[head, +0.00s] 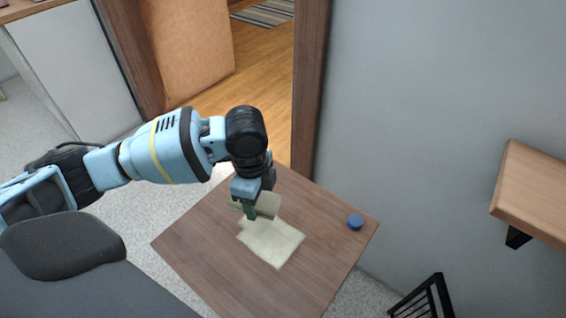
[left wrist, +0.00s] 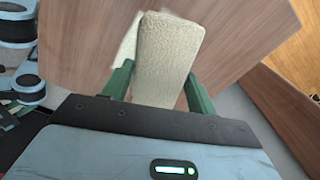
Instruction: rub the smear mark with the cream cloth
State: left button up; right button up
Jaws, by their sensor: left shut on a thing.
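The cream cloth (head: 272,243) lies partly flat on the brown wooden table (head: 185,242), with its upper end raised into my left gripper (head: 252,210). In the left wrist view the cloth (left wrist: 167,52) stands between the green fingers of my left gripper (left wrist: 158,88), which is shut on it. The gripper is just above the tabletop, pointing down. I see no smear mark in either view; the cloth and gripper hide part of the table. My right gripper is not in view.
A small round blue object (head: 355,222) sits near the table's right corner. A grey wall (head: 420,110) stands behind the table, with a wooden shelf (head: 540,195) at the right. A black slatted item (head: 425,300) is at the lower right. The table's front part is clear.

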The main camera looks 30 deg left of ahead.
pick_arm(q)
jog(key=s+d+r+n, duration=0.2)
jog(key=r+n, duration=0.4)
jog(key=n, duration=0.1)
jog(key=s+d+r+n, duration=0.2)
jog(key=r+n, duration=0.4)
jog(key=n, duration=0.2)
jog(key=shift+d, duration=0.25)
